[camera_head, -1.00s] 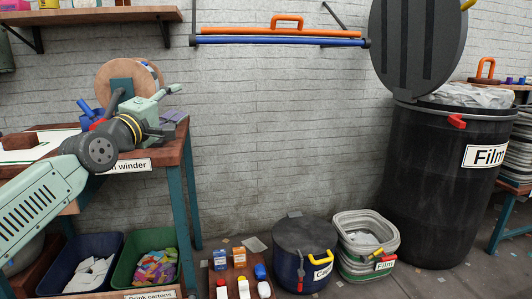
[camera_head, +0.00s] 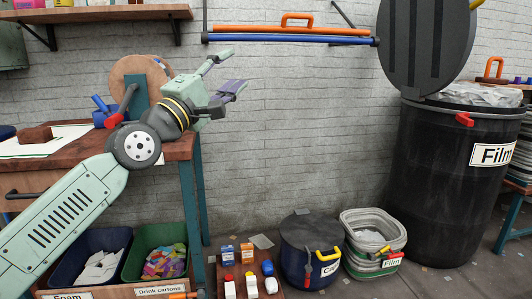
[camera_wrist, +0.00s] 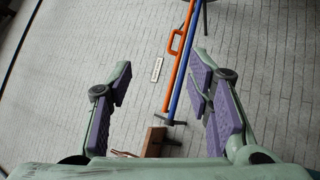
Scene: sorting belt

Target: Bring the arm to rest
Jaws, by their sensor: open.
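My gripper (camera_head: 228,72) is open and empty in the head view, raised in front of the grey brick wall, just past the right end of the wooden bench (camera_head: 165,150). My pale green arm comes up from the lower left. In the wrist view my gripper (camera_wrist: 164,100) shows two widely spread fingers with purple pads and nothing between them but wall and distant things.
A wall rail with orange and blue bars (camera_head: 290,35) hangs behind. A winder disc (camera_head: 140,82) stands on the bench close to my wrist. Blue (camera_head: 75,250) and green (camera_head: 130,265) bins sit below. A black Film barrel (camera_head: 450,190) stands right.

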